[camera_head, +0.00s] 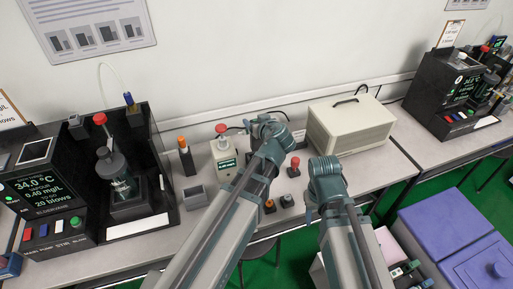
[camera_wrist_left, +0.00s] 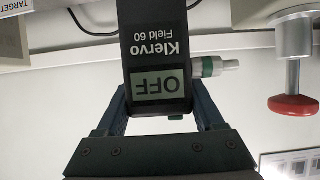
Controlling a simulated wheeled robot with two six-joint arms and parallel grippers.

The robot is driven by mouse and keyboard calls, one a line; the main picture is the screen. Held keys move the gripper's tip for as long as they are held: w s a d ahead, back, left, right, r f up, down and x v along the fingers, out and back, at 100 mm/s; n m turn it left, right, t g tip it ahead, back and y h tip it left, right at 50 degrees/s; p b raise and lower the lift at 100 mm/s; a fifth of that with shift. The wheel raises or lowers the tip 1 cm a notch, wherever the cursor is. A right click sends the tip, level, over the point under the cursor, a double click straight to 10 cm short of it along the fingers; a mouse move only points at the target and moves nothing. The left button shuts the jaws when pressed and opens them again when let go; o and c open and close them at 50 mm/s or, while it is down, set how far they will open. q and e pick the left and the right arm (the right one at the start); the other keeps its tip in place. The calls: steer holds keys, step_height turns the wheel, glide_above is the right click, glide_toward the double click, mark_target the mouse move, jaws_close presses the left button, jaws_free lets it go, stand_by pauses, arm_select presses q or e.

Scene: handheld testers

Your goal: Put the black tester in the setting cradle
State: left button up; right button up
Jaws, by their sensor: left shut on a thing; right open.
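The black tester (camera_wrist_left: 158,35) is between the fingers of my left gripper (camera_wrist_left: 160,98) in the left wrist view. It appears upside down there, marked "Klervo Field 60", and its screen reads OFF. A green and white fitting sticks out of its side. In the head view my left gripper (camera_head: 264,124) is over the back of the middle table and hides the tester. I cannot clearly tell which thing is the setting cradle; a cream unit with a green display (camera_head: 227,163) stands just left of my left arm. My right gripper (camera_head: 322,168) is at the table's front right; its fingertips are hidden.
A black blow station (camera_head: 128,205) fills the left. A small grey bin (camera_head: 194,197), an orange-capped bottle (camera_head: 186,158) and a red-topped button (camera_head: 294,166) are on the table. A beige case (camera_head: 350,125) stands at the back right. A purple box (camera_head: 450,240) is at lower right.

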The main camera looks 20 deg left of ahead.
mark_target(260, 141)
arm_select(q)
step_height(260, 141, down, 4)
steer(key=b, duration=0.3)
steer(key=shift+f, duration=0.15)
steer(key=shift+f, duration=0.15)
step_height(260, 141, down, 3)
steer(key=b, duration=0.4)
steer(key=shift+f, duration=0.2)
steer(key=shift+f, duration=0.2)
steer(key=o, duration=1.5)
steer(key=shift+r, duration=0.25)
steer(key=p+v, duration=0.3)
steer(key=v, duration=0.4)
steer(key=shift+s+d, duration=0.15)
steer(key=shift+s, duration=0.1)
